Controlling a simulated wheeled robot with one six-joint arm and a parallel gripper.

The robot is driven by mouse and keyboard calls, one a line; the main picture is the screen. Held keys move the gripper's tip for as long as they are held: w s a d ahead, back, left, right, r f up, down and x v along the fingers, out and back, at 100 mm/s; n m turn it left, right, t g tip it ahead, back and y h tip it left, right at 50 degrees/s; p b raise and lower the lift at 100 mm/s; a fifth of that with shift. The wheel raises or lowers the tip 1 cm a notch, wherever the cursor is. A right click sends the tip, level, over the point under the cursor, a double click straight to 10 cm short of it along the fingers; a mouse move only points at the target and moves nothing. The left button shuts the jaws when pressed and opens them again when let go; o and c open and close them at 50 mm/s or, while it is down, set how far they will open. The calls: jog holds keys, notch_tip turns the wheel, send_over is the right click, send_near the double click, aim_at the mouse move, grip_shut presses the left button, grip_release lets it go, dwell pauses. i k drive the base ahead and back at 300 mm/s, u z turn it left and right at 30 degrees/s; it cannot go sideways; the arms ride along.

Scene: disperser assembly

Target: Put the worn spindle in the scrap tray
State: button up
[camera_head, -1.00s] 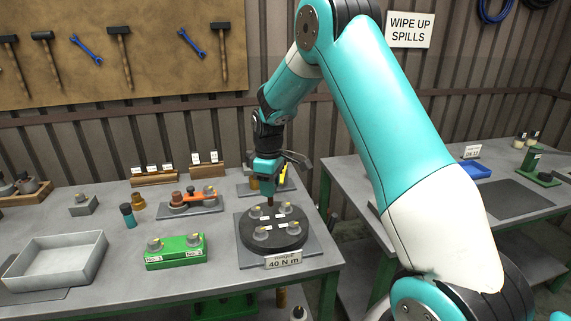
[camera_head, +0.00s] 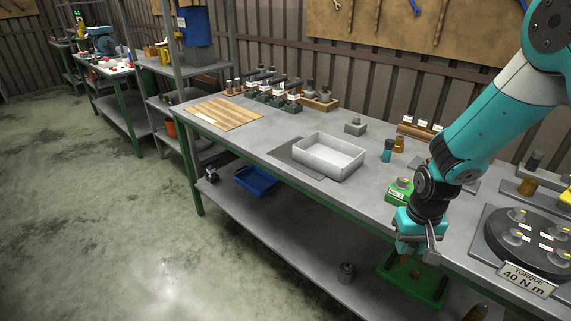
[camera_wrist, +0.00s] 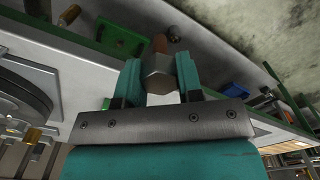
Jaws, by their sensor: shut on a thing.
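My gripper (camera_head: 416,258) is in front of the bench's front edge, to the right of the tray. In the wrist view my gripper (camera_wrist: 160,80) is shut on a spindle (camera_wrist: 160,74) with a hexagonal metallic body and a reddish-brown tip. In the head view only a small brown part of it shows below the jaws. An open, light grey tray (camera_head: 322,167), which I take for the scrap tray, stands on the bench and looks empty. No label on it is readable. The spindle is well apart from it.
A green block (camera_head: 398,192) and a teal bottle (camera_head: 387,150) stand right of the tray. The round fixture (camera_head: 490,236) with the torque sign is at the right. A wooden board (camera_head: 222,113) lies at the left. A blue bin (camera_head: 256,181) sits on the lower shelf.

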aim_at(327, 159)
jog(key=u, duration=1.45)
jog(key=i, duration=1.45)
jog(key=z, duration=0.75)
